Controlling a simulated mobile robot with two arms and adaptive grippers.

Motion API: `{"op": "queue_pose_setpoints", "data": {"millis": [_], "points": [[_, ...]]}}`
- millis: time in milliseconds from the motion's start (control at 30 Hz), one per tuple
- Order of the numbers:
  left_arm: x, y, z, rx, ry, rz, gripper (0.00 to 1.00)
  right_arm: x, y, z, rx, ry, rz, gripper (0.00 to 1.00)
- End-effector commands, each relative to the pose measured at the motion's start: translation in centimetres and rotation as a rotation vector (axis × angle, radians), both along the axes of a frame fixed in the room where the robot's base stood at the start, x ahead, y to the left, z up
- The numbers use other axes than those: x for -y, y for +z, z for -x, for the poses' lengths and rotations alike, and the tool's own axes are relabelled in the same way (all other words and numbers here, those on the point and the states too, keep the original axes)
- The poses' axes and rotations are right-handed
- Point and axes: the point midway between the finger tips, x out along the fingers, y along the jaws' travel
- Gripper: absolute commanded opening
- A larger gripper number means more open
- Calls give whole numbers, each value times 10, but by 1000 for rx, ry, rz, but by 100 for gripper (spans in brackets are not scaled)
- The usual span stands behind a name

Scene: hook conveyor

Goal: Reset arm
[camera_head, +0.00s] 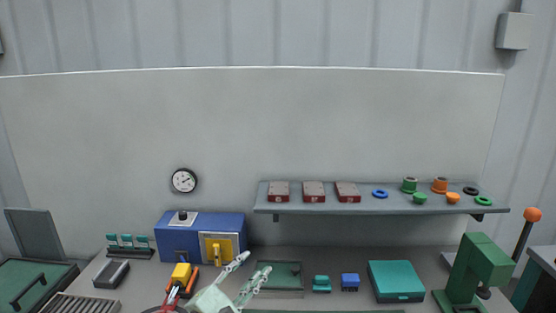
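My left gripper (257,262) shows at the bottom, left of centre, in the head view. Its two pale green fingers are spread apart and point up and to the right, with nothing visible between them. They appear in front of a dark green tray (284,290) on the workbench; I cannot tell how high above it they are. The rest of the arm is cut off by the lower picture edge. My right gripper is not in view.
A blue box (226,226) with a yellow front plate stands behind the gripper. A yellow and orange item (181,274) lies left of it. A teal case (396,281) and green machine (484,268) stand right. A wall shelf (345,206) holds small parts.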

Motion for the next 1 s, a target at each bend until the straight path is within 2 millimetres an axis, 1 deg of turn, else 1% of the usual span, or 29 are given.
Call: {"op": "queue_pose_setpoints", "data": {"millis": [33, 67, 100, 167, 200, 267, 300, 367, 400, 467, 500, 567, 633, 700, 800, 1000], "points": [[18, -7, 24, 49, -51, -94, 36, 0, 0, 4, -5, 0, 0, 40], [28, -11, 39, 87, -84, -165, 36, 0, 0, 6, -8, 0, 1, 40], [41, -18, 59, 140, -128, -267, 36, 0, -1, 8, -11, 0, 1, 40], [57, -32, 89, 216, -188, -424, 36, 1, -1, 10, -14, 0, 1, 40], [65, -42, 109, 262, -227, -530, 36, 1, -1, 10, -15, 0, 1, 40], [72, -60, 136, 325, -284, -691, 36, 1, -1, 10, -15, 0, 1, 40], [74, -74, 154, 360, -323, -799, 36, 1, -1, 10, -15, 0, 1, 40], [73, -95, 178, 405, -379, -963, 36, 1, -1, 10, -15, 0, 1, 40], [69, -109, 194, 427, -416, -1072, 36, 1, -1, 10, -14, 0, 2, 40], [58, -131, 216, 447, -479, -1237, 36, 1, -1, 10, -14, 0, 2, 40], [47, -145, 230, 453, -523, -1342, 36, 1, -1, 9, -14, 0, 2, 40], [28, -164, 251, 446, -588, -1491, 36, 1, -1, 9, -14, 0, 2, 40], [4, -180, 271, 425, -662, -1636, 36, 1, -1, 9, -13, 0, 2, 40], [-18, -192, 289, 394, -728, -1751, 36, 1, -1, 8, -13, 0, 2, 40], [-49, -203, 312, 340, -817, -1879, 36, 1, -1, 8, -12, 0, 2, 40], [-103, -212, 355, 212, -978, -2058, 36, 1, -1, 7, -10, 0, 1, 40]]}}
